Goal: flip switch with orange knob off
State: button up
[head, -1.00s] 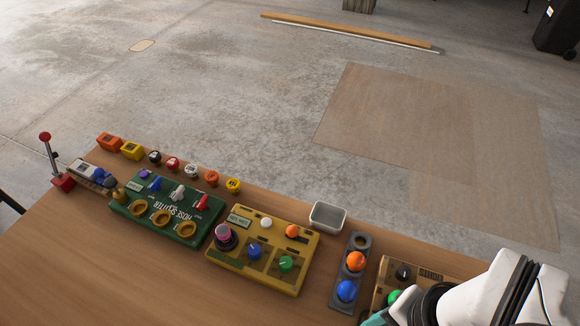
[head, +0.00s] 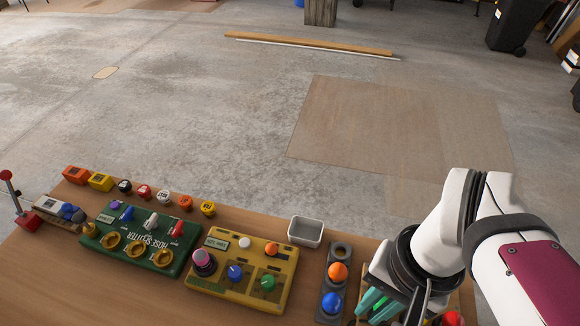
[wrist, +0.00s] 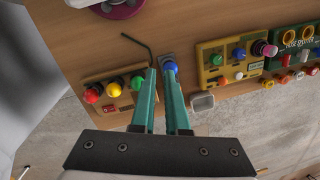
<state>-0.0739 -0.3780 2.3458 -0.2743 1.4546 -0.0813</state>
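An orange knob (head: 338,271) sits on a narrow grey panel (head: 322,296), above a blue knob (head: 332,302). Another orange knob (head: 271,249) is on the yellow box (head: 222,286) to its left. My gripper (head: 372,303) is low in the head view, just right of the grey panel. In the wrist view my gripper (wrist: 161,70) has two teal fingers with a narrow gap and nothing seen between them. The blue knob (wrist: 170,66) is beside the right fingertip. The grey panel's orange knob is hidden there behind the fingers.
A board with green (wrist: 137,83), yellow and red knobs lies left of the fingers in the wrist view. A green hose-splitter box (head: 140,240) and several small buttons are further left. A bent dark rod (wrist: 140,44) lies on the table.

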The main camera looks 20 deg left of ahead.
jog(key=w+a+r+n, duration=0.1)
jog(key=w+a, duration=0.1)
jog(key=w, duration=0.1)
jog(key=w+a+n, duration=0.1)
jog(key=w+n, duration=0.1)
jog(key=w, duration=0.2)
jog(key=w+a+r+n+g+h, duration=0.1)
jog(key=w+a, duration=0.1)
jog(key=w, duration=0.2)
jog(key=shift+a+r, duration=0.3)
jog(key=shift+a, duration=0.05)
grip_shut()
jog(key=n+h, duration=0.1)
jog(key=n, duration=0.5)
send_over(272, 250)
jog(key=w, duration=0.6)
notch_tip(272, 250, down, 4)
jog(key=f, duration=0.1)
jog(key=w+a+f+n+h, duration=0.1)
jog(key=a+f+n, duration=0.1)
jog(key=a+f, duration=0.2)
jog(key=a, duration=0.2)
jog(key=shift+a+f+n, duration=0.25)
jog(key=shift+a+n, duration=0.05)
jog(key=shift+a, duration=0.05)
